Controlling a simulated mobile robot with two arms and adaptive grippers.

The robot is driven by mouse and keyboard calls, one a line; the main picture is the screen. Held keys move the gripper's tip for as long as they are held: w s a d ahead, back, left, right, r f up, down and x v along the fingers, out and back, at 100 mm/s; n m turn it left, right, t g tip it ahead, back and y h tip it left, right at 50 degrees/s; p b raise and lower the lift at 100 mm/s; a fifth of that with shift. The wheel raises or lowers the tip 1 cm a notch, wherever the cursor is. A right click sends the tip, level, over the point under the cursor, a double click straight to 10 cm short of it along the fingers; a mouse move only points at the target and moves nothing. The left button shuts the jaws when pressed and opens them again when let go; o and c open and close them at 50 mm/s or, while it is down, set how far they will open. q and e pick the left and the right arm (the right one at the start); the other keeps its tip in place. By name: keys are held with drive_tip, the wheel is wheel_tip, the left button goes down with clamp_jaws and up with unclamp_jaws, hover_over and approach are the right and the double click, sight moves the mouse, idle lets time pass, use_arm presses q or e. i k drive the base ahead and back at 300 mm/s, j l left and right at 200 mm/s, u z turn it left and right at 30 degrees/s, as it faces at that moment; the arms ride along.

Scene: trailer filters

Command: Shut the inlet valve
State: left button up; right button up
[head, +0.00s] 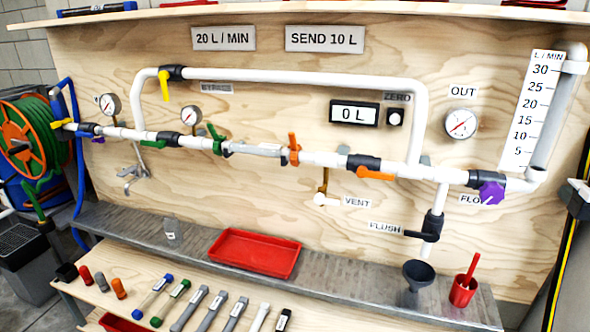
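Several valves with coloured handles sit on the white pipework in the head view, and no readable label marks one as the inlet. At the left end, by the blue hose (76,165), a yellow handle (61,123) lies roughly along the pipe. To its right is a low green handle (153,144), then an upright green handle (215,139) and an upright orange handle (294,149). Another orange handle (375,173) lies along the pipe. A yellow handle (164,85) hangs across the upper bypass pipe. I cannot make out either gripper clearly in this view.
A metal shelf (345,283) below the pipes bears a red tray (255,253), a dark funnel (418,273) and a red cup (463,291). Several tools lie on the lower bench. A green hose reel (28,140) stands left. A dark, white-topped part (579,200) at the right edge is unclear.

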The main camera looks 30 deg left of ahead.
sight(79, 133)
drive_tip(key=u, duration=1.15)
drive_tip(key=i+j+u, duration=0.3)
drive_tip(key=j, duration=0.25)
drive_tip(key=i+j+u, duration=0.35)
drive_tip(key=i+j, duration=0.1)
drive_tip(key=i, duration=0.1)
